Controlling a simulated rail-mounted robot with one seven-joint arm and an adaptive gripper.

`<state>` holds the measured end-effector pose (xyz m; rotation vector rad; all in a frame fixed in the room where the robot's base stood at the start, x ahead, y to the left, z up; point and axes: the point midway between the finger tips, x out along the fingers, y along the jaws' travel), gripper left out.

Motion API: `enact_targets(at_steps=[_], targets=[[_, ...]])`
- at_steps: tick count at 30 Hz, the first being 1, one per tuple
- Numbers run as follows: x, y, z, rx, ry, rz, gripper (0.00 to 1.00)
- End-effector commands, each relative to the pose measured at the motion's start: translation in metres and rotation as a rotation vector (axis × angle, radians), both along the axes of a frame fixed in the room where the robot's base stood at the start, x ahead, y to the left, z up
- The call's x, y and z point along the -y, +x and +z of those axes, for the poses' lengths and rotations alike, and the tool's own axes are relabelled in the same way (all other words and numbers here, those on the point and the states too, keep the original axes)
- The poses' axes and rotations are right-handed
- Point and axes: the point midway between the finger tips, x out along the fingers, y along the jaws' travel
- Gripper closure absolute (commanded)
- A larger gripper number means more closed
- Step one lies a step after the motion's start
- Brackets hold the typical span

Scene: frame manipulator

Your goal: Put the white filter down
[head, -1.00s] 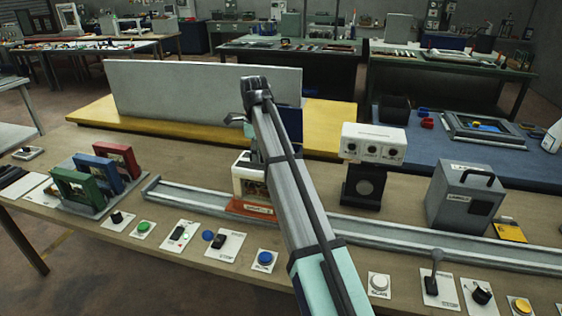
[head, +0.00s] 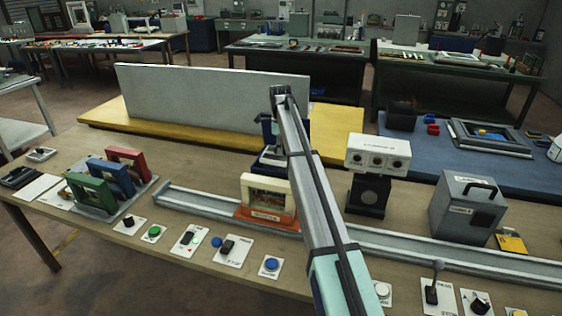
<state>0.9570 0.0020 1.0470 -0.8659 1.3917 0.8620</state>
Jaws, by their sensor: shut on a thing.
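The white filter (head: 268,186), a cream-white frame with a dark picture-like centre, stands upright at the orange holder (head: 262,216) on the metal rail. The arm hides part of its right side. My gripper (head: 270,160) is at the filter's top, just behind it in the picture, and is shut on it. My arm link covers much of the gripper, so the finger contact is hard to see. I cannot tell whether the filter rests fully in the holder.
Green, blue and red filters (head: 108,178) stand in a rack at left. The rail (head: 195,201) runs across the bench. A white-topped device (head: 378,155) and a grey box (head: 466,206) stand at right. Buttons and switches line the front edge. A pale panel (head: 205,98) stands behind.

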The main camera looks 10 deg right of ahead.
Motion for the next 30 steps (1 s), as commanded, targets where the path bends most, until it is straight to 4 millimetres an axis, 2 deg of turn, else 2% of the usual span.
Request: enact_targets(at_steps=[3, 13, 19, 30], targets=[[0.000, -0.001, -0.016, -0.001, 0.000, 0.000, 1.00], [0.000, -0.001, -0.039, -0.001, 0.000, -0.001, 1.00], [0.000, -0.001, -0.068, -0.001, 0.000, -0.001, 1.00], [0.002, 0.003, -0.075, 0.001, 0.000, 0.000, 1.00]])
